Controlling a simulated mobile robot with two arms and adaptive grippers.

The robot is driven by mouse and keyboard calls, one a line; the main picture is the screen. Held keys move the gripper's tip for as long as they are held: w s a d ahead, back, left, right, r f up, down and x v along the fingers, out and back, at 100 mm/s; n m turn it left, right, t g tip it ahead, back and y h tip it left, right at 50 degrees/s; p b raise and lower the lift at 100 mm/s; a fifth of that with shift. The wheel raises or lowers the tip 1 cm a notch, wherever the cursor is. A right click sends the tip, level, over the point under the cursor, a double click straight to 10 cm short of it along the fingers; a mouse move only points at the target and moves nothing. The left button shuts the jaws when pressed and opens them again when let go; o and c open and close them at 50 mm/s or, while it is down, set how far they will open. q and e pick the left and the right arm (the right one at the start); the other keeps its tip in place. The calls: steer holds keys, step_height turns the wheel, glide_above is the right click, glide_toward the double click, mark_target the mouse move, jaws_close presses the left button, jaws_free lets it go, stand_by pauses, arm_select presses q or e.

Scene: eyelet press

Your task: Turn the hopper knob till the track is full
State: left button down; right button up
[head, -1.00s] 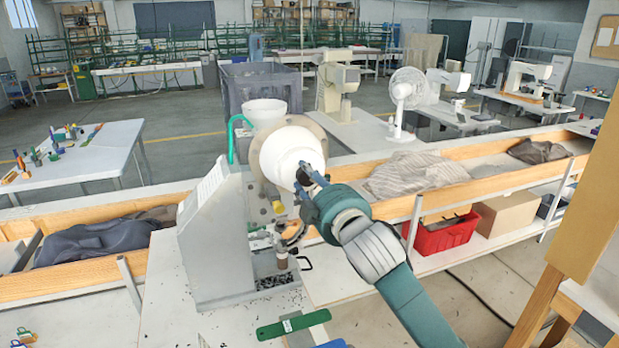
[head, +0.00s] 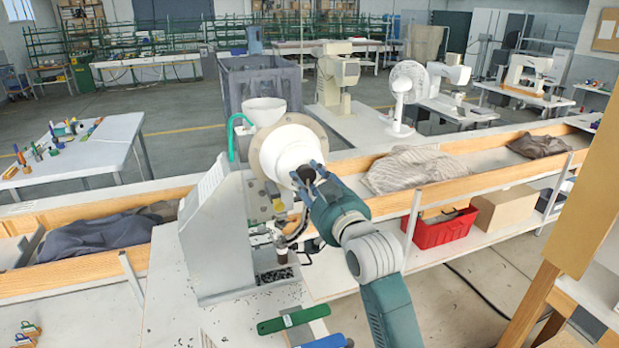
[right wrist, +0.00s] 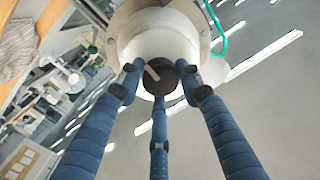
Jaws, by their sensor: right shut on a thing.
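The eyelet press (head: 212,245) is a grey machine on the bench with a white hopper drum (head: 284,150) near its top. The dark hopper knob (right wrist: 159,77) sits at the centre of the drum's face and bears a pale pointer line. My right gripper (head: 307,174) is at the drum's face with its blue fingers around the knob; the right wrist view shows three fingers closed about it. The knob is mostly covered in the head view. The track below the drum is too small and covered to tell how full it is. My left gripper is not in view.
Dark bits lie in a tray (head: 274,277) at the press's foot and scattered on the bench. A green-handled tool (head: 293,319) lies in front. A wooden trough with cloth (head: 410,169) runs behind, with a red crate (head: 442,228) below it. A wooden board stands at right.

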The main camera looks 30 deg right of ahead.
steer(key=m, duration=0.4)
steer(key=shift+r+m, duration=0.1)
steer(key=shift+m, duration=0.3)
steer(key=m, duration=0.4)
steer(key=shift+m, duration=0.4)
steer(key=shift+r, duration=0.1)
steer(key=o, duration=1.1)
steer(key=shift+w, duration=0.1)
steer(key=shift+o, duration=0.2)
steer(key=shift+w+f, duration=0.1)
steer(key=shift+f, duration=0.1)
